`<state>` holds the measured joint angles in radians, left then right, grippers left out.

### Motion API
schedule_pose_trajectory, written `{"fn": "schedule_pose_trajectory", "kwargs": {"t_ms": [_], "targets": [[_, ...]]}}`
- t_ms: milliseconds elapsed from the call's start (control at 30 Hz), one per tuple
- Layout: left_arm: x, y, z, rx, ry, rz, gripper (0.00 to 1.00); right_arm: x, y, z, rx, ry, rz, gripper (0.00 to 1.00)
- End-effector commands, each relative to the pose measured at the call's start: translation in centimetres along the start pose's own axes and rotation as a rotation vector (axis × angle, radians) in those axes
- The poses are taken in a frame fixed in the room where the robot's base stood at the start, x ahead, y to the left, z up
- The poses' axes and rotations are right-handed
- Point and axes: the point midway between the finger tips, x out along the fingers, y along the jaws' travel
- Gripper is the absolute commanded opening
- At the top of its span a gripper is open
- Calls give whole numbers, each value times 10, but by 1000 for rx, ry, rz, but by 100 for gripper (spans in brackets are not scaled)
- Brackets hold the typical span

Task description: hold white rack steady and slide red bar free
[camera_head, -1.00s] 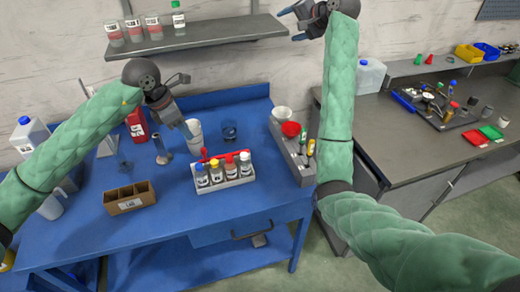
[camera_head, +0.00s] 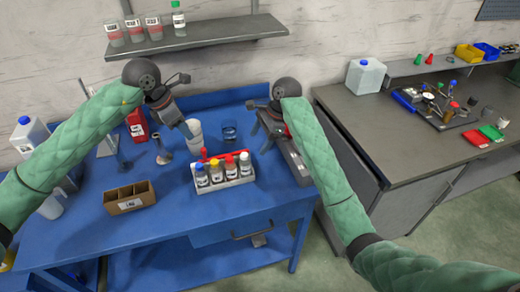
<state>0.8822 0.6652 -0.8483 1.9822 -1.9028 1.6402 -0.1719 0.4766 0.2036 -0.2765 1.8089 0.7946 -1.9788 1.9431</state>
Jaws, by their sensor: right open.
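The white rack (camera_head: 238,182) stands on the blue table and holds several small bottles with coloured caps. The red bar (camera_head: 220,159) lies along the rack's back side, with a red knob at its left end. My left gripper (camera_head: 187,130) points down behind and left of the rack, above the table and apart from the bar; its jaw gap is not clear. My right gripper (camera_head: 253,120) is open and empty, behind and right of the rack, apart from it. The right arm covers part of the grey tray at the table's right side.
A brown divided box (camera_head: 130,199) stands at the left front. White cups (camera_head: 194,135) and a blue glass (camera_head: 230,131) stand behind the rack. A grey shelf (camera_head: 200,36) with jars is on the wall above. The blue table's front (camera_head: 165,236) is clear.

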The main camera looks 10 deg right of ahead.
Motion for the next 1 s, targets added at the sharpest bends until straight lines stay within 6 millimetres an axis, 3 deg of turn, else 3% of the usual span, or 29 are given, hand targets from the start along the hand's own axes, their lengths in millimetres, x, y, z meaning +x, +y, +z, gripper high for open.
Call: {"fn": "schedule_pose_trajectory", "kwargs": {"t_ms": [200, 800, 1000], "targets": [[0, 0, 0, 0, 0, 0, 36, 26, 24, -2, 78, 17, 77, 71], [0, 0, 0, 0, 0, 0, 36, 88, 30, -2, 86, 15, 83, 71], [0, 0, 0, 0, 0, 0, 36, 100, 31, -2, 85, 17, 82, 71]]}}
